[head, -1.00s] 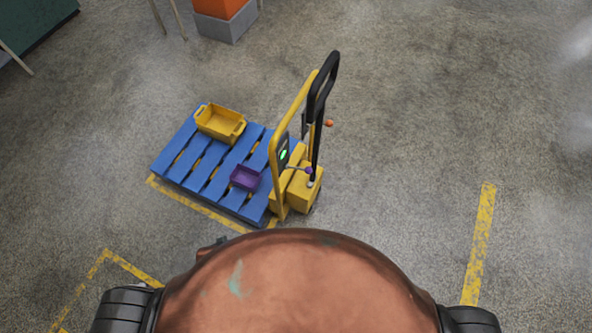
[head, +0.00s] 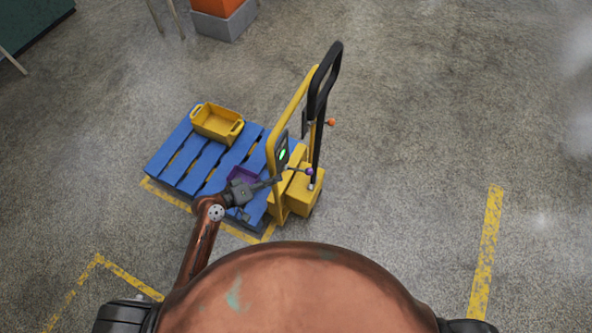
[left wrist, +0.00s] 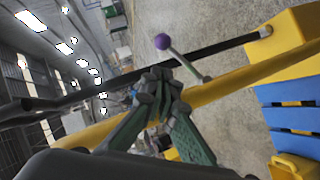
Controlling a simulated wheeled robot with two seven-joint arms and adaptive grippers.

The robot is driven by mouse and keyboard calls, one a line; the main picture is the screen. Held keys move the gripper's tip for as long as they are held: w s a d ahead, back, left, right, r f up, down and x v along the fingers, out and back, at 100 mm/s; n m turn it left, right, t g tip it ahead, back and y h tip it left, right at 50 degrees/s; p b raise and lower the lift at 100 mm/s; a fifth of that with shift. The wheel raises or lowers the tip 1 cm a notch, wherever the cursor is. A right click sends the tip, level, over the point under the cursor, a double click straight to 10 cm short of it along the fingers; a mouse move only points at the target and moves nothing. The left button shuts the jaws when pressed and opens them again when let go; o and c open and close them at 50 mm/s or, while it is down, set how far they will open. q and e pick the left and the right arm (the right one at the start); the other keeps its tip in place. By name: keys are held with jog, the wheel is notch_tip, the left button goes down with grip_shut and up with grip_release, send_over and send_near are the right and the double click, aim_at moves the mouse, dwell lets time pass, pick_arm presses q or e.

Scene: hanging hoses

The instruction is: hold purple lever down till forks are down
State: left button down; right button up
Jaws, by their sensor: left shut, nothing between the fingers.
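The purple lever (head: 309,171) is a thin grey rod with a purple ball at its end, on the yellow and black pallet truck (head: 296,185). In the left wrist view the purple ball (left wrist: 162,42) is just beyond my fingertips, with clear space between. My left gripper (head: 277,179) is shut and empty, beside the truck's yellow frame, on the pallet side of the lever; it also shows in the left wrist view (left wrist: 158,82). The forks are hidden under the blue pallet (head: 190,150). My right gripper is out of view.
A yellow crate (head: 217,123) stands on the pallet's far end, and a purple bin (head: 241,175) lies partly behind my left gripper. The truck's yellow frame and black handle (head: 327,75) rise close to the lever. The floor to the right is open, with a yellow line (head: 487,250).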

aim_at(298, 170)
pick_arm(q)
jog(key=b+x, duration=0.1)
jog(key=x, duration=0.9)
jog(key=shift+b, duration=0.3)
jog(key=shift+f, duration=0.1)
